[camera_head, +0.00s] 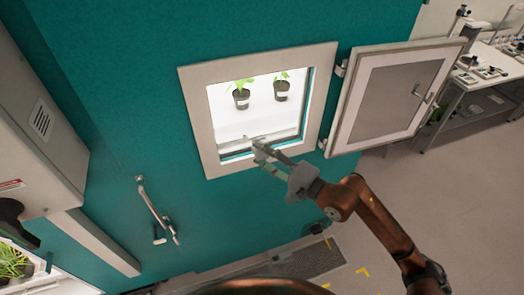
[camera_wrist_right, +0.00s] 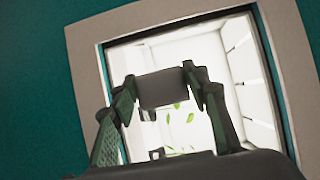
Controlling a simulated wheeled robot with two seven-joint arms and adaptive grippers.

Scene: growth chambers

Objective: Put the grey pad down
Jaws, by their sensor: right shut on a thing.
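My right gripper (camera_head: 268,152) is at the lower edge of the open chamber window, its fingers pointing into the opening. In the right wrist view, its two fingers (camera_wrist_right: 161,78) are shut on the grey pad (camera_wrist_right: 162,92), a small flat grey block held between the fingertips. The pad is hard to make out in the head view. In the wrist view the pad is in front of the bright chamber interior and hides part of the plants. My left gripper is not clearly in view.
The white chamber (camera_head: 232,122) holds two potted plants (camera_head: 241,98) (camera_head: 281,90) towards its back, with bare floor in front. Its pale frame (camera_head: 196,125) borders the opening. The door (camera_head: 385,100) stands open at the right. A bench (camera_head: 490,72) stands far right.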

